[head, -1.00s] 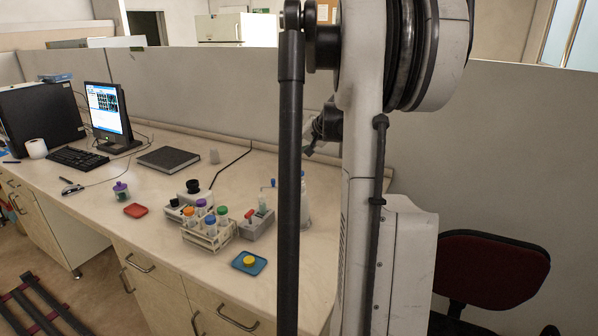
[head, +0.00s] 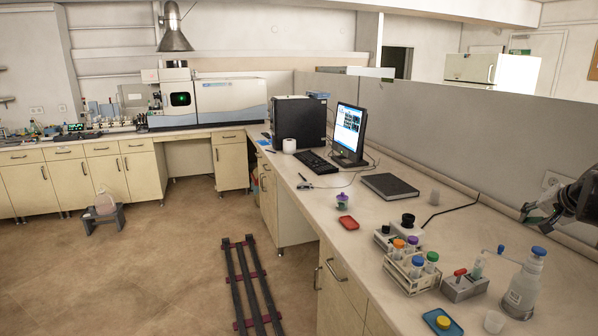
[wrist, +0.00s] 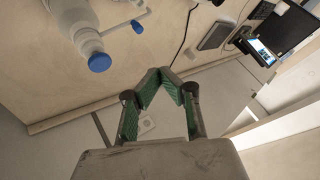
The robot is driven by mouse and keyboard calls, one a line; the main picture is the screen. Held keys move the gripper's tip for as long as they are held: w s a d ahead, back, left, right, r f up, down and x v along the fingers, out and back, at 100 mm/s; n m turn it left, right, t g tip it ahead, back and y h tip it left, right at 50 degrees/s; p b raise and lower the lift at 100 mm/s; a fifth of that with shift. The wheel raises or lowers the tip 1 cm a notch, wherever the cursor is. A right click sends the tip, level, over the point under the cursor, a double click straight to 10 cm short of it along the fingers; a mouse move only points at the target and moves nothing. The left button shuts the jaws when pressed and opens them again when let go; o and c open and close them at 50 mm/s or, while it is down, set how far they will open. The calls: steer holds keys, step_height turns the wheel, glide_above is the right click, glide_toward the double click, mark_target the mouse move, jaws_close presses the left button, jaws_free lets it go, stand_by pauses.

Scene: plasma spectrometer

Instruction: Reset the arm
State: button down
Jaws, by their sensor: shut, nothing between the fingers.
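My gripper (wrist: 171,75) shows in the wrist view with its green-padded fingers meeting at the tips, shut and empty. In the head view, part of my gripper (head: 537,208) and arm shows at the right edge, above the back of the bench and partly out of frame. The white bottle with a blue cap (head: 524,285) stands on the bench in front of it, apart from the gripper. The bottle (wrist: 76,20) also shows at the upper left of the wrist view.
A monitor (head: 349,132) and notebook (head: 390,187) lie farther back. Floor rails (head: 246,285) run left of the bench.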

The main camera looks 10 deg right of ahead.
steer(key=a+n+g+y+b, duration=0.15)
steer(key=a+n, duration=0.35)
steer(key=a, duration=2.7)
steer(key=s+a+f+n+b, duration=0.1)
steer(key=s+a+f+n, duration=0.2)
steer(key=s+a, duration=0.5)
steer(key=s+a+f+n+b, duration=0.1)
steer(key=s+a+f+n, duration=0.2)
steer(key=s+a+f, duration=0.3)
steer(key=s+a, duration=0.3)
steer(key=a, duration=0.4)
steer(key=shift+s+y+b, duration=0.2)
steer(key=shift+y+b, duration=0.1)
steer(key=shift+y, duration=0.05)
